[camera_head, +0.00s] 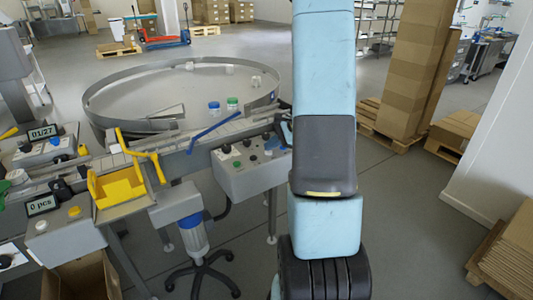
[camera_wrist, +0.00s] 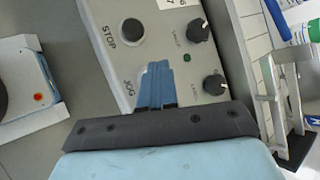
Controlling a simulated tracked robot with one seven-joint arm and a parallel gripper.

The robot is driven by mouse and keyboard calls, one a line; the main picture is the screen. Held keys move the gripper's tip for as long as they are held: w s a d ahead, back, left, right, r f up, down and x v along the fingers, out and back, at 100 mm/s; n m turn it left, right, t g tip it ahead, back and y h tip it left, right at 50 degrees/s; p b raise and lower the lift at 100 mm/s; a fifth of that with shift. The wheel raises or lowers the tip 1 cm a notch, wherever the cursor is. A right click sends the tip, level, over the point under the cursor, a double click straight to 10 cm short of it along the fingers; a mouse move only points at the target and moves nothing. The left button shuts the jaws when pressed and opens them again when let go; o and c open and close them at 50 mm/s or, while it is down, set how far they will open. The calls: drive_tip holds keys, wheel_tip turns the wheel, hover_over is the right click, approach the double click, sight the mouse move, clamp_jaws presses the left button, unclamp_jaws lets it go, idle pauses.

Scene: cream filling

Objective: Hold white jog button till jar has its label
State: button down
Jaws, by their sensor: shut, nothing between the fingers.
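My gripper (camera_wrist: 156,68) is shut and empty in the wrist view. Its blue fingertips are over the grey control box (camera_wrist: 185,60), at the spot beside the printed word JOG. The jog button is hidden behind the fingertips, so I cannot tell whether it is pressed down. The control box also shows in the head view (camera_head: 235,180), partly behind my arm. A jar with a blue lid (camera_head: 214,108) and a jar with a green lid (camera_head: 232,103) stand near the turntable's front edge. Their labels are too small to make out.
A black STOP button (camera_wrist: 132,30) and two black knobs (camera_wrist: 197,30) sit close to my fingertips. The conveyor (camera_wrist: 258,50) runs along the box. A yellow bin (camera_head: 122,190) and blue guide bar (camera_head: 212,130) are at the left. A large round turntable (camera_head: 160,88) stands behind.

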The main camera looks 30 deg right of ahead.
sight(271, 152)
drive_tip(key=shift+r, duration=0.6)
drive_tip(key=shift+r, duration=2.5)
